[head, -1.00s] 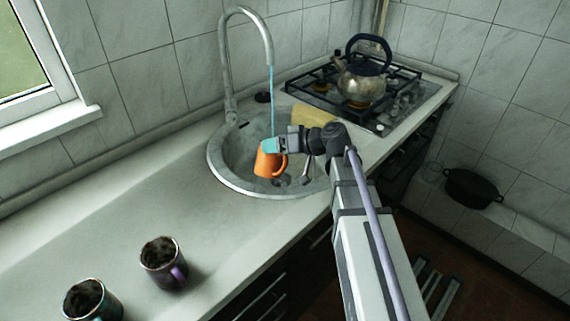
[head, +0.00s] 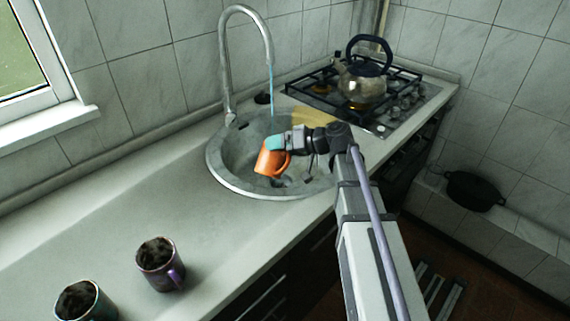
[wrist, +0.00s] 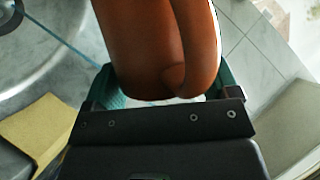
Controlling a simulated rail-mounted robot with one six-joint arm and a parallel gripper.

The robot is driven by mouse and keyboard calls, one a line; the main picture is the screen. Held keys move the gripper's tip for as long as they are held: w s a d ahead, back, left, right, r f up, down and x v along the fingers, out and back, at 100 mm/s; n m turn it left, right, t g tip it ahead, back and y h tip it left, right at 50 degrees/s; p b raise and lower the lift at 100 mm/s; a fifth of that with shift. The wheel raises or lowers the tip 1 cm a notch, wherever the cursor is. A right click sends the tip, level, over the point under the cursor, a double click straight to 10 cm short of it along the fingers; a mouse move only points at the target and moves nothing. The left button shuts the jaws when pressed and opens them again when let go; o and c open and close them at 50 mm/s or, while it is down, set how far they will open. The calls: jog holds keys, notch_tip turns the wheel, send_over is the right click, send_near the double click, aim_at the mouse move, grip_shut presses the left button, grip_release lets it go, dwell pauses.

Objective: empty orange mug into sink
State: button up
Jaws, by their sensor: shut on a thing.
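The orange mug (head: 272,160) is held over the round metal sink (head: 222,176) in the head view, tilted a little. My gripper (head: 275,144) is shut on it, with its teal fingertips at the mug's upper part. In the wrist view the mug (wrist: 158,45) fills the top middle between the teal fingers of my gripper (wrist: 165,92). The inside of the mug is hidden in both views, so I cannot tell what is in it. A thin blue stream of water (head: 271,85) runs from the tall curved faucet (head: 227,70) behind the mug.
A purple mug (head: 158,276) and a teal mug (head: 98,306), both with dark contents, stand on the counter (head: 90,215) at front left. A yellow sponge-like block (wrist: 38,132) lies by the sink. A kettle (head: 362,82) sits on the stove (head: 400,95) behind right.

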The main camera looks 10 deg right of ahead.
jog(key=shift+w+d+f+m+y+b, duration=0.1)
jog(key=shift+w+f+m+y+b, duration=0.05)
jog(key=shift+f+m+b, duration=0.3)
jog(key=shift+w+d+f+m+y+b, duration=0.15)
jog(key=shift+f+m+b, duration=0.1)
jog(key=shift+b, duration=0.25)
dwell(0.3)
jog(key=shift+w+d+r+m+g+y, duration=0.1)
jog(key=shift+w+r+m+g+y, duration=0.1)
jog(key=shift+m+g+y, duration=0.3)
dwell(0.7)
jog(key=shift+w+d+f+m+b, duration=0.1)
jog(key=shift+d+f+m+b, duration=0.1)
jog(key=shift+f+m+b, duration=0.75)
dwell(0.3)
jog(key=shift+w+d+f+m+g+y+b, duration=0.35)
jog(key=shift+w+d+m+y+b, duration=0.25)
jog(key=shift+b, duration=0.8)
jog(key=shift+w+d+m+y+b, duration=0.2)
jog(key=shift+w+m+y+b, duration=0.35)
jog(key=shift+m, duration=0.3)
dwell(1.2)
